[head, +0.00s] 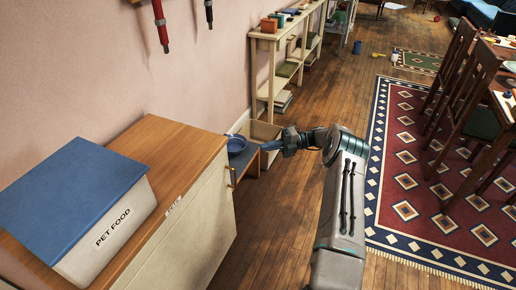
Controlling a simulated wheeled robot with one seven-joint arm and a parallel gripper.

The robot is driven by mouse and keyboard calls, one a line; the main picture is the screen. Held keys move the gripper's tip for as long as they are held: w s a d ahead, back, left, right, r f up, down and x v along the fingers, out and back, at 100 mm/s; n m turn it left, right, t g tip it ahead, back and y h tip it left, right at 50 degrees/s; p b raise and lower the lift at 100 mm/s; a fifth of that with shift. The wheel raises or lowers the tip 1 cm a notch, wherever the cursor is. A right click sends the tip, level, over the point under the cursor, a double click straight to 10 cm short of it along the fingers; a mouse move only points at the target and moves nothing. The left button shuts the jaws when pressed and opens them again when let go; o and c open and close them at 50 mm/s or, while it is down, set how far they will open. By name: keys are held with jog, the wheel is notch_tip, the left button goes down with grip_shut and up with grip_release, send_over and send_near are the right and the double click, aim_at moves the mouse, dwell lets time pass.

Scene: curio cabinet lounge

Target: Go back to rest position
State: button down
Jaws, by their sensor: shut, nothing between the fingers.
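My arm reaches forward from the bottom of the head view, and my gripper (265,146) points left at its far end. The gripper is shut and small in the picture, with nothing seen held in it.
The wooden cabinet (190,150) at left bears a white PET FOOD box with a blue lid (65,195). A cream shelf unit (262,75) stands along the wall beyond. At right are a patterned rug (400,240) and chairs (465,75). Wooden floor (275,225) is clear between.

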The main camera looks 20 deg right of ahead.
jog(key=shift+d, duration=0.2)
jog(key=s+a+r+n+g+h+p, duration=0.1)
jog(key=s+a+r+n+h+p, duration=0.1)
jog(key=s+a+r+n+h, duration=0.35)
jog(key=s+a+r+n+g+h+p, duration=0.1)
jog(key=s+a+r+n+h+p, duration=0.15)
jog(key=r+n, duration=0.45)
jog(key=s+a+r+n+g+h+p, duration=0.1)
jog(key=s+a+r+n+h, duration=0.3)
jog(key=r, duration=0.4)
jog(key=s+r+n+t+h+p, duration=0.2)
jog(key=s+r+n+h, duration=0.1)
jog(key=s+n, duration=0.6)
jog(key=s+d+r+n+t+h+p, duration=0.1)
jog(key=s+r+n+t+h+p, duration=0.2)
jog(key=s+r+n, duration=0.3)
jog(key=s+n, duration=0.4)
jog(key=s, duration=0.5)
jog(key=shift+s+d+r, duration=0.15)
jog(key=shift+s, duration=0.1)
jog(key=shift+n, duration=0.25)
